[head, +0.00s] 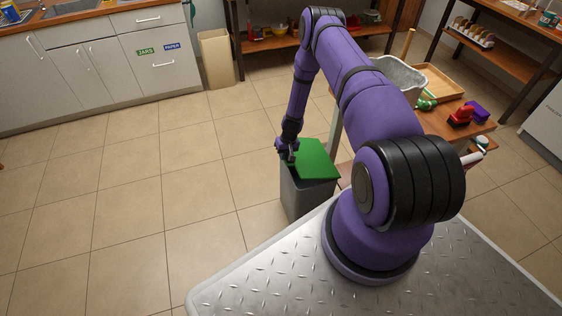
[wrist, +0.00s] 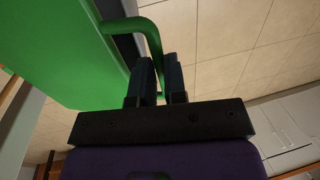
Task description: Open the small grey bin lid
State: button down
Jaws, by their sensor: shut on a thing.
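The small grey bin (head: 303,195) stands on the tiled floor just beyond my metal base. Its green lid (head: 313,160) lies over the top; from the head view I cannot tell whether it is slightly raised. My gripper (head: 289,155) is at the lid's left edge. In the wrist view the green lid (wrist: 60,50) fills the upper left, and a green bar handle (wrist: 150,32) curves from it down to my gripper (wrist: 160,80). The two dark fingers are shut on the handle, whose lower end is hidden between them.
A wooden table (head: 470,128) with a grey tub (head: 402,80), a wooden tray (head: 445,82) and a red object (head: 461,116) stands right of the bin, partly behind my arm. A beige bin (head: 216,58) stands by the white cabinets (head: 75,72). The floor left of the grey bin is clear.

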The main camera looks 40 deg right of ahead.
jog(key=shift+t+y, duration=0.3)
jog(key=shift+y, duration=0.5)
jog(key=v, duration=0.3)
jog(key=d+v, duration=0.1)
jog(key=v, duration=0.2)
jog(key=shift+s+d+f, duration=0.15)
jog(key=shift+d, duration=0.05)
jog(key=s+d+r, duration=0.3)
jog(key=d+r, duration=0.3)
jog(key=d, duration=0.4)
jog(key=shift+s+r, duration=0.2)
jog(key=shift+r, duration=0.2)
jog(key=shift+d, duration=0.1)
jog(key=c, duration=1.2)
grip_release()
jog(key=shift+f, duration=0.1)
jog(key=shift+o, duration=0.2)
jog(key=shift+w, duration=0.15)
jog(key=shift+r, duration=0.25)
